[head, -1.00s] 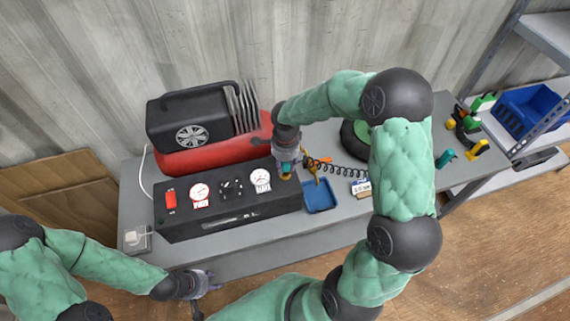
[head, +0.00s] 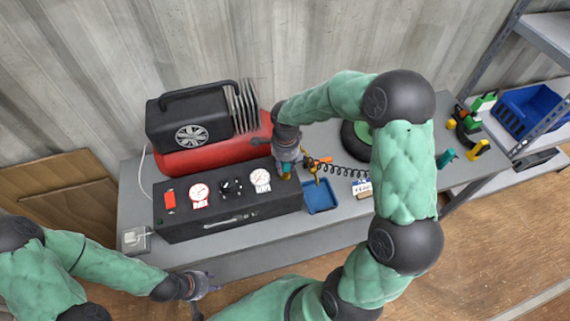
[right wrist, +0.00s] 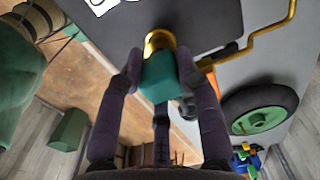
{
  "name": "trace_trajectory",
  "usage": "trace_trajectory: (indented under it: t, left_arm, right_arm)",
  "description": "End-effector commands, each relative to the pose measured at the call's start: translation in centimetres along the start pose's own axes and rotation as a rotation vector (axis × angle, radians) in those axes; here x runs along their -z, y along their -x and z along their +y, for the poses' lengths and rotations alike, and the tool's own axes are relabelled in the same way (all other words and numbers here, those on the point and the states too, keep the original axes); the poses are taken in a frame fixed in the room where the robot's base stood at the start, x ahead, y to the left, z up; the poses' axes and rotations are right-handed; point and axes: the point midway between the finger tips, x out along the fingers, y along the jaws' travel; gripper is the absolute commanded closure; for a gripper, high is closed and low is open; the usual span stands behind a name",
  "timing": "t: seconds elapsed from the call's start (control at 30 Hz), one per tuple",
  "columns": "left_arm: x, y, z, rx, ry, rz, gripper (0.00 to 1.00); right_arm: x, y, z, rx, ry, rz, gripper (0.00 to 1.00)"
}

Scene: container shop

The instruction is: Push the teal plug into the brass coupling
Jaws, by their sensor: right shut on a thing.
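The brass coupling (right wrist: 159,41) shows as a gold ring right at the far end of the plug, beside the black panel. Whether the plug's tip is inside it I cannot tell. In the head view my right gripper (head: 287,166) is at the right end of the black gauge box (head: 225,235), with a bit of teal plug (head: 286,169) showing. My left gripper (head: 208,285) hangs empty in front of the bench, its fingers apart.
A red and black compressor (head: 205,115) stands behind the gauge box. A blue tray (head: 319,195), a black coiled hose (head: 345,169) and a wheel (head: 356,142) lie to the right of it. A shelf with a blue bin (head: 525,108) stands at far right.

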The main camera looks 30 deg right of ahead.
Motion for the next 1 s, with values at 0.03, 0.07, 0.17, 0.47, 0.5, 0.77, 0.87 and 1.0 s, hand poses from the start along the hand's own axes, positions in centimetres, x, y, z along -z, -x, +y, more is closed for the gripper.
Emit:
trace_trajectory:
  t: [0.03, 0.07, 0.17, 0.47, 0.5, 0.77, 0.87, 1.0]
  left_arm:
    - [0.0, 0.0, 0.0, 0.0, 0.0, 0.0, 0.6]
    - [0.0, 0.0, 0.0, 0.0, 0.0, 0.0, 0.6]
    - [0.0, 0.0, 0.0, 0.0, 0.0, 0.0, 0.6]
    - [0.0, -0.5, -0.2, 0.0, 0.0, 0.0, 0.6]
    - [0.0, -0.5, -0.2, 0.0, 0.0, 0.0, 0.6]
    - [0.0, -1.0, -0.3, 0.0, 0.0, 0.0, 0.6]
    - [0.0, -1.1, -0.4, 0.0, 0.0, 0.0, 0.6]
    - [0.0, -1.1, -0.4, 0.0, 0.0, 0.0, 0.6]
  right_arm:
    - [0.0, 0.0, 0.0, 0.001, 0.0, 0.0, 0.94]
    - [0.0, 0.0, 0.0, 0.001, 0.0, 0.0, 0.94]
    - [0.0, 0.0, 0.0, 0.001, 0.0, 0.0, 0.94]
    - [0.0, -0.5, 0.0, 0.001, 0.0, 0.0, 0.94]
    - [0.0, -0.6, 0.0, 0.001, 0.0, 0.0, 0.94]
    - [0.0, -1.0, 0.0, 0.001, 0.0, 0.0, 0.94]
    - [0.0, -1.2, 0.0, 0.001, 0.0, 0.0, 0.94]
    - [0.0, -1.1, 0.0, 0.001, 0.0, 0.0, 0.38]
